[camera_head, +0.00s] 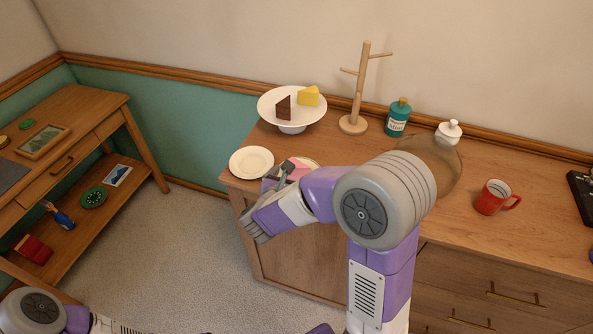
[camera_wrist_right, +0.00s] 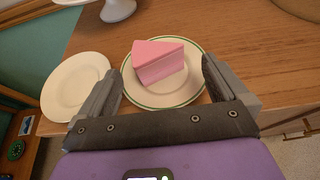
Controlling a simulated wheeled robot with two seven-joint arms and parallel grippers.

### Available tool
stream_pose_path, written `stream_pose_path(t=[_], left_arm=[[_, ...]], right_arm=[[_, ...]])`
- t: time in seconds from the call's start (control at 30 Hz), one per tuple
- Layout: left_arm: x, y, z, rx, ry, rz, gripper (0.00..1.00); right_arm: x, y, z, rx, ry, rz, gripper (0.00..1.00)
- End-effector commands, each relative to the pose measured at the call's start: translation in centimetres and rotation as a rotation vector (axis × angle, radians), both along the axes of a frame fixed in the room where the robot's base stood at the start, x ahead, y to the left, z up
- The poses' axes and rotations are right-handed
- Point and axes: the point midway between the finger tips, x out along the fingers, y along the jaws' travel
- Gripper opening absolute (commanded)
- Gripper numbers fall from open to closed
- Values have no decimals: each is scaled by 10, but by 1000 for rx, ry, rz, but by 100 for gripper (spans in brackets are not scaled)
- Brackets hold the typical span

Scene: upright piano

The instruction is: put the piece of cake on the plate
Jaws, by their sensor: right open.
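A pink wedge of cake (camera_wrist_right: 158,60) lies on a white plate with a green rim (camera_wrist_right: 186,97) in the right wrist view. In the head view, my right arm and gripper (camera_head: 283,172) hide most of both. My right gripper (camera_wrist_right: 164,82) is open and empty, its fingers at the left and right of the plate, with the cake between them and a little beyond. A plain white plate (camera_head: 251,162) sits empty to the left, and it also shows in the right wrist view (camera_wrist_right: 75,87). My left gripper is out of view.
A white cake stand (camera_head: 292,126) behind holds a brown slice (camera_head: 284,107) and a yellow piece (camera_head: 309,96). A wooden mug tree (camera_head: 358,90), a teal jar (camera_head: 397,118) and a red mug (camera_head: 495,197) stand to the right. The cabinet's left edge is near the empty plate.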

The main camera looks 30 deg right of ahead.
Motion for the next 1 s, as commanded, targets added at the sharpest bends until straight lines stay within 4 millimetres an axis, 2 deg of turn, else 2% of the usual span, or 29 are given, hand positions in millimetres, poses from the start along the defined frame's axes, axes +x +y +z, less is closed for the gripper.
stream_pose_path(t=[0.1,0.3,0.57,0.67,0.77,0.83,0.9,1.0], left_arm=[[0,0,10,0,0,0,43],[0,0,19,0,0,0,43],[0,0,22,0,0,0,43],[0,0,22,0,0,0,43],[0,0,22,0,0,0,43],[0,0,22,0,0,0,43],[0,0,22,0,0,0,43],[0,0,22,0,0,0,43]], right_arm=[[-17,21,14,1,-1,5,100],[-39,47,27,0,1,4,100],[-52,60,33,1,1,0,100],[-55,59,23,24,25,-16,100],[-69,57,-19,134,119,-86,100],[-91,58,-66,279,220,-193,100],[-124,67,-118,470,322,-357,100],[-173,95,-179,760,412,-665,100]])
